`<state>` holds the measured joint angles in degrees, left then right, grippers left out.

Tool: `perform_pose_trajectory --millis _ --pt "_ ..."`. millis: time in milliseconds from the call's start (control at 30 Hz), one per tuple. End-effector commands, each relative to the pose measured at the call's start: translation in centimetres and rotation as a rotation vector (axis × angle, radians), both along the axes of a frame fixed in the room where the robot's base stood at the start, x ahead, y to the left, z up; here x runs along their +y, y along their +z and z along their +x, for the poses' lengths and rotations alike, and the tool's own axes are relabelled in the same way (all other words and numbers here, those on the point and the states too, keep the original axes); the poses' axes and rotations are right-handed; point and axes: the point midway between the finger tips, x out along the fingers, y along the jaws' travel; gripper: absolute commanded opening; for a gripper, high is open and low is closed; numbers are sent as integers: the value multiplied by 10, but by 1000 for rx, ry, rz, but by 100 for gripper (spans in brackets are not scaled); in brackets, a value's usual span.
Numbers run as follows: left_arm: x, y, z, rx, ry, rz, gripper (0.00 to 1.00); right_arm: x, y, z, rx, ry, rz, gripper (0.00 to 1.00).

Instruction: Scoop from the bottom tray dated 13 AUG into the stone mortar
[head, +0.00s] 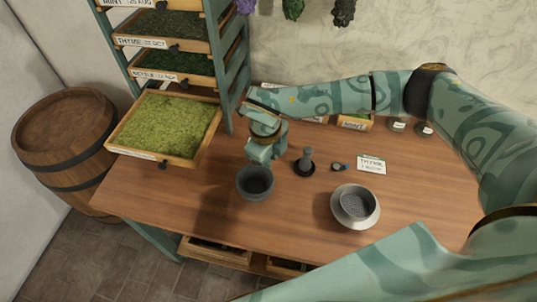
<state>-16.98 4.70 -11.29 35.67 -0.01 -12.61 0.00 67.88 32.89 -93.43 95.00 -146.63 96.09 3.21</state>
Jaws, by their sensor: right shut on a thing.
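The bottom tray (203,152), full of yellow-green dried herb, juts out from the drying rack at the left. Its front label (133,152) is too small to read. The dark grey stone mortar (254,184) stands on the table, right of the tray; its bowl looks dark, with no herb visible. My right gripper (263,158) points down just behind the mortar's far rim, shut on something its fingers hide. I cannot tell whether it touches the mortar. A small dark scoop-like thing (339,167) lies by a THYME card (371,165). My left gripper is out of view.
Higher trays (160,67) in the rack (235,75) carry darker herbs. A pestle (305,160) stands in a dark holder right of my gripper. A grey bowl (355,205) sits front right. Small jars (398,125) line the back. A barrel (70,140) stands left. The table's front is clear.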

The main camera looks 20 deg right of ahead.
Motion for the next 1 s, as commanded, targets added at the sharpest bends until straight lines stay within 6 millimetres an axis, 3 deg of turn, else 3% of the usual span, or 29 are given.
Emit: perform_pose_trajectory --millis 100,300,700,1000 --pt "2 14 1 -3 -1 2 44 6 -9 -4 4 -305 -1 0" --pt "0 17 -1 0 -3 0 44 9 -21 -6 0 -544 0 0" --pt "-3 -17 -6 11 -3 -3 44 9 -57 -6 -1 -558 -1 0" --pt "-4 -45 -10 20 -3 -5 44 8 -56 -6 136 -557 215 0"
